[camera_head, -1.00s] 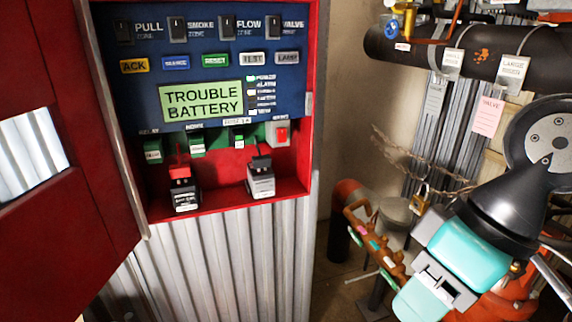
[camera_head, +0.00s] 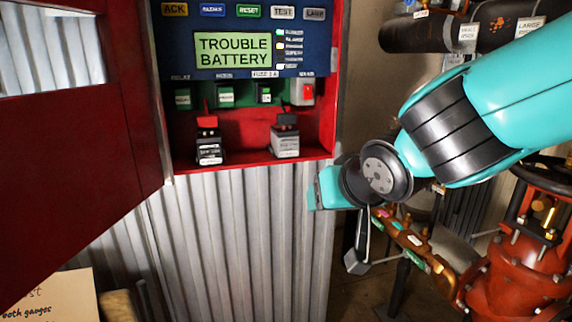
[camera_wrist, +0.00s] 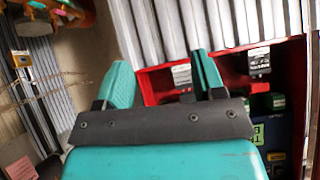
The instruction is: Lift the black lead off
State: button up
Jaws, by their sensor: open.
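The black lead (camera_head: 287,121) sits on top of the right grey battery (camera_head: 285,143) on the floor of the red cabinet. The red lead (camera_head: 206,122) sits on the left dark battery (camera_head: 209,148). My gripper (camera_wrist: 165,78) is open and empty, its teal fingers apart. In the head view it is low and right of the right battery, just outside the cabinet's lower right corner. The wrist view looks turned over; the right battery (camera_wrist: 182,75) shows near one finger, and its lead is hard to make out there.
The panel display (camera_head: 233,50) reads TROUBLE BATTERY. The red cabinet door (camera_head: 75,150) stands open at left. Corrugated metal (camera_head: 240,240) lies below the cabinet. Pipes and a red valve (camera_head: 520,260) stand at right.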

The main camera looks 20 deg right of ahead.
jog(key=w+d+f+m+t+h+b, duration=0.1)
jog(key=w+d+f+t+h+b, duration=0.15)
jog(key=w+t+b, duration=0.35)
jog(key=n+t+y+b, duration=0.2)
jog(key=t+b, duration=0.4)
jog(key=b, duration=0.2)
send_near(288, 120)
jog(key=p+x, duration=0.8)
jog(key=p, duration=0.3)
jog(key=shift+d+r, duration=0.1)
jog(key=shift+r, duration=0.1)
jog(key=shift+w+p, duration=0.3)
jog(key=shift+w, duration=0.45)
jog(key=shift+c, duration=0.4)
